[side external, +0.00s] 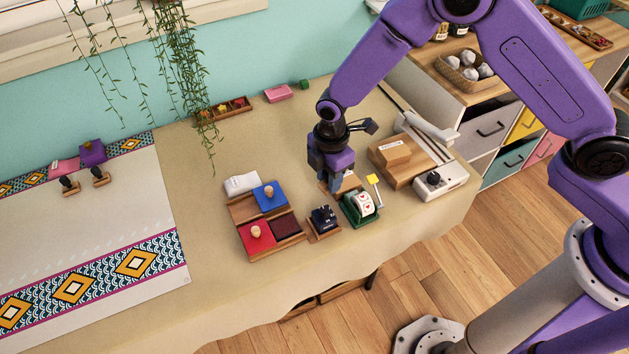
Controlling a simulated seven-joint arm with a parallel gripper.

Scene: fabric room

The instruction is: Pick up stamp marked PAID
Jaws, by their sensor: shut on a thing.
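My gripper (336,190) points down over the middle of the table, behind the green-based device and the dark blue item. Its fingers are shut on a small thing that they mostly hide. A light wooden piece (351,181) shows just right of the fingers; whether it is part of the held thing I cannot tell. No PAID marking is readable in the side external view. Two dark-handled stamps with wooden bases, one on the left (70,188) and one on its right (101,177), stand on the patterned cloth at the far left.
A dark blue item on a wooden base (323,219) and a green-based device with a white drum (360,206) stand in front. Left is a wooden tray (243,212) with coloured pads and knobs. A wooden block (397,155) and a grey-white machine (440,182) are right.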

